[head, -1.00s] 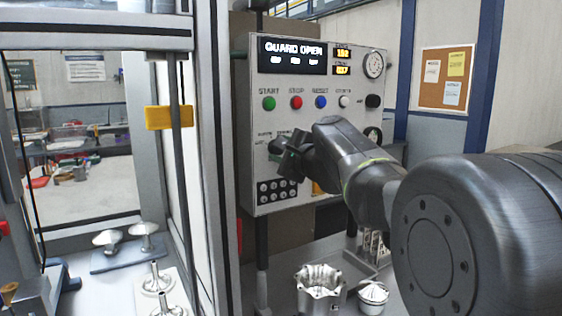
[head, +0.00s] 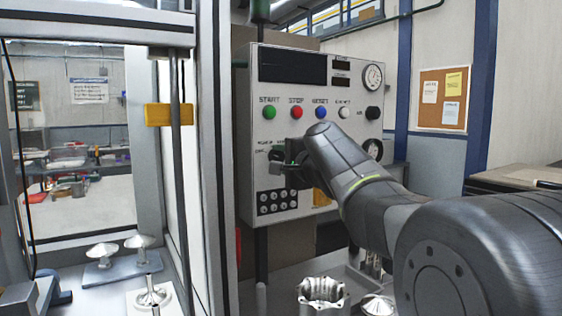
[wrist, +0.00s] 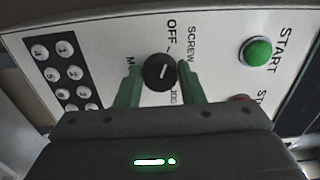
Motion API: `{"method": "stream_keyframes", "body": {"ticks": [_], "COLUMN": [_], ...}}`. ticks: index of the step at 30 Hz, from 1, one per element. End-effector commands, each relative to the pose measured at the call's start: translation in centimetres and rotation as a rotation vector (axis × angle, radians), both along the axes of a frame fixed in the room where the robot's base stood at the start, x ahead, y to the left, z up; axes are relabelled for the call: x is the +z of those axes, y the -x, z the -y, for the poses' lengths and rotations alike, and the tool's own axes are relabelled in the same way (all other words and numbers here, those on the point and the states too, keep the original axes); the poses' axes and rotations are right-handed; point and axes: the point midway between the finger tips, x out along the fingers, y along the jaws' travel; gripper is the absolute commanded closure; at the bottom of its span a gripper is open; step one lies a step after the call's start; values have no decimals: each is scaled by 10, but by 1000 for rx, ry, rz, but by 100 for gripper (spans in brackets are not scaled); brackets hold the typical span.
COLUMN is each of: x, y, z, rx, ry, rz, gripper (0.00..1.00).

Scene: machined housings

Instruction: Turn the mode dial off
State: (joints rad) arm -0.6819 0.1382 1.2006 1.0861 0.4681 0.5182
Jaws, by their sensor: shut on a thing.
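The mode dial (wrist: 159,72) is a round black knob with a short white mark, on the light grey control panel (head: 350,135). In the wrist view, printed labels ring it, with OFF above it and SCREW to its upper right. The white mark is small, and I cannot tell exactly which label it points at. My gripper (wrist: 160,77) has its two green fingers shut on the dial, one on each side. In the head view my gripper (head: 281,156) is at the panel's lower left, and hides most of the dial. The panel's display (head: 292,67) is dark.
A row of buttons, including green START (head: 269,113) and red STOP (head: 296,112), sits above the dial. A black keypad (head: 277,202) lies below it. A machine frame post (head: 212,150) stands close on the left. A metal housing (head: 322,290) stands below the panel.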

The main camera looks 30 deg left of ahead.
Motion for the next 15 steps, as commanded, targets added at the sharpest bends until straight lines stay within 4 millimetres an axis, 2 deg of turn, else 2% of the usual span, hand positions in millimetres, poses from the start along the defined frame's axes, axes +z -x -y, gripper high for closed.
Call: {"method": "stream_keyframes", "body": {"ticks": [8,9,12,15], "x": [0,-1,0,0], "y": [0,0,0,0], "z": [0,0,0,0], "rx": [1,1,1,0], "ry": [1,1,1,1], "rz": [0,0,0,0], "gripper": [88,59,44,44]}}
